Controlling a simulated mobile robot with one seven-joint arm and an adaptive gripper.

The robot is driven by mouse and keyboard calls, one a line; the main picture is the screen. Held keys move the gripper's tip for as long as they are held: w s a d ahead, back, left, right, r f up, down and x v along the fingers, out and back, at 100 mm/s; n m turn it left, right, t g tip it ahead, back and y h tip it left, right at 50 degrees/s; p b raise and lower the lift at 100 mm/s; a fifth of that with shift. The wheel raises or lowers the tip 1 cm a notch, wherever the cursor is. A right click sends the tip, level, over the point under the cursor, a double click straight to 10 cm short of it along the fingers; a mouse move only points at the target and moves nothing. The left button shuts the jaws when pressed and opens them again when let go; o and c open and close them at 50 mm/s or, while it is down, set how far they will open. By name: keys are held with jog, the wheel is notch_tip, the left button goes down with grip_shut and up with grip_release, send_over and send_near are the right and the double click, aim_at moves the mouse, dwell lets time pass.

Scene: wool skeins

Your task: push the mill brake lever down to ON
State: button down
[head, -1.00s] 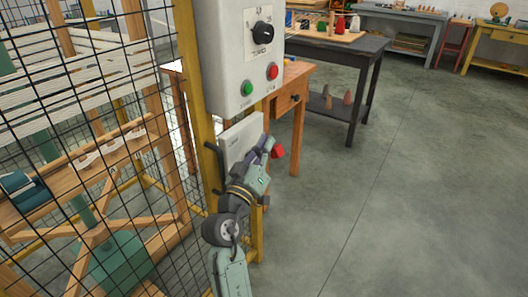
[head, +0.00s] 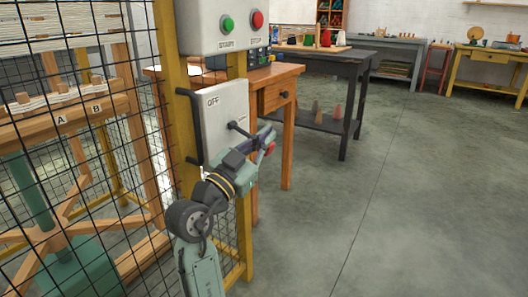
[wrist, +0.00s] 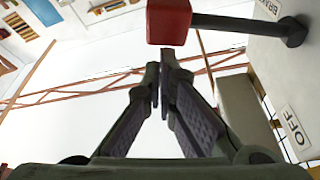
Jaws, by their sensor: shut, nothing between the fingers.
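The mill brake panel (head: 230,107) is a pale grey box on the yellow post, with "OFF" printed near its top; any ON mark is hidden. The dark lever (head: 241,130) sticks out from its face and ends in a red knob (head: 270,148), partly covered by my gripper. My gripper (head: 268,133) is shut and empty, beside the knob. In the wrist view the red knob (wrist: 168,22) is just past my closed fingertips (wrist: 160,68), and the lever rod (wrist: 235,24) runs right to its pivot. I cannot tell whether the fingers touch the knob.
A control box with a green button (head: 227,24) and a red button (head: 257,19) hangs above the panel. A black wire mesh fence (head: 90,160) stands at left. A wooden table (head: 275,78) is behind. Open floor (head: 420,200) lies at right.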

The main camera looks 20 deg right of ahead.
jog(key=shift+p, duration=0.4)
notch_tip(320, 180, up, 10)
dwell(0.3)
jog(key=shift+s+f, duration=0.1)
dwell(0.3)
